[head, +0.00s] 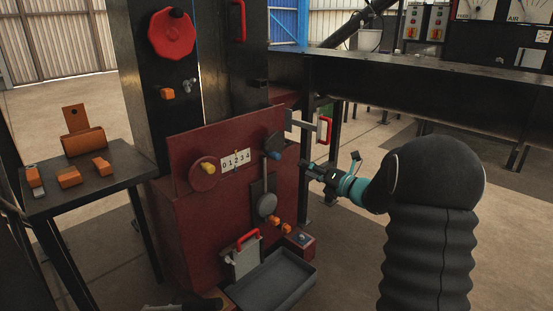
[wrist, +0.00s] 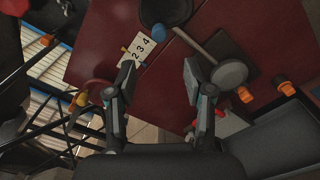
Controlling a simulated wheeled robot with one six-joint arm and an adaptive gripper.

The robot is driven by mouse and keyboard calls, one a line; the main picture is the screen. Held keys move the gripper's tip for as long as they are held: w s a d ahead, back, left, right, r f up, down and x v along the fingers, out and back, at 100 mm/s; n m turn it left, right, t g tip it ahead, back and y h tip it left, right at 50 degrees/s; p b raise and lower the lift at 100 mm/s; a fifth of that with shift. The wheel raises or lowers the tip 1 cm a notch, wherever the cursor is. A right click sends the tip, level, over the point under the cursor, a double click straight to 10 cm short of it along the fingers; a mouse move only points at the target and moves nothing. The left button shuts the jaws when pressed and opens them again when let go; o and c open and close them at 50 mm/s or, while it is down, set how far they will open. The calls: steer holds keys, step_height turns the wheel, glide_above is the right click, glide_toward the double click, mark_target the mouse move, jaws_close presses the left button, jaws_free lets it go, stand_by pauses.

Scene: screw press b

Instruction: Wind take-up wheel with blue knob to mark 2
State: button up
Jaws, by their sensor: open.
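The dark take-up wheel (head: 273,140) is on the right part of the red press front, with its blue knob (head: 276,155) at its lower edge. In the wrist view the blue knob (wrist: 158,32) is near the top, below the dark wheel (wrist: 178,8). A white scale (head: 235,161) marked 0 to 4 is left of the wheel. Small coloured markers touch the scale (wrist: 138,49) in the wrist view, but their exact reading is unclear. My gripper (head: 304,170) is open and empty, right of and slightly below the blue knob, apart from it; its fingers (wrist: 159,68) are spread.
A red wheel (head: 200,178) with a yellow knob (head: 208,167) is left of the scale. A grey lever with a round end (head: 266,205) hangs below the blue knob. Orange knobs (head: 280,225) and a grey tray (head: 272,283) are lower down. A red handle (head: 325,130) is behind my gripper.

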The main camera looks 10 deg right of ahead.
mark_target(279, 157)
steer(key=x, duration=1.3)
steer(key=shift+w+a+p, duration=0.25)
steer(key=shift+a+p, duration=0.05)
jaws_close()
